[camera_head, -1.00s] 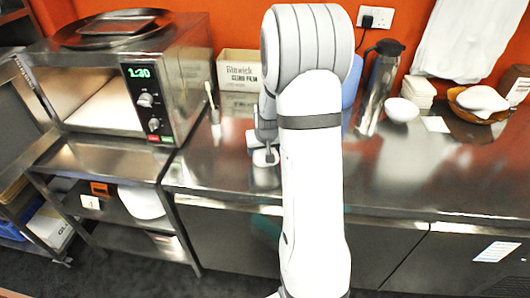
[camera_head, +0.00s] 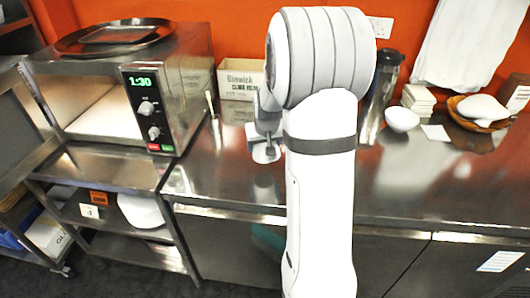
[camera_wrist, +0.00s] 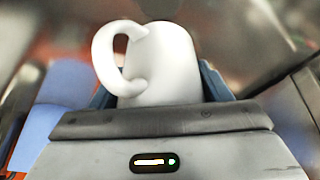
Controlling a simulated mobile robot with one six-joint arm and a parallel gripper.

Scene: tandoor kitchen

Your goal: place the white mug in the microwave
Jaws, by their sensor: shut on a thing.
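The white mug (camera_wrist: 172,65) is in my gripper (camera_wrist: 160,100) in the wrist view, between the two blue-grey fingers, with its handle toward the left. The microwave (camera_head: 190,90) stands at the left in the head view, to the left of my arm. Its front opening is uncovered and shows a pale, empty-looking interior (camera_head: 105,115). Its panel shows 1:30.
A steel flask (camera_head: 380,90), a white bowl (camera_head: 401,119) and a basket (camera_head: 475,112) are to the right. The counter's front right is clear.

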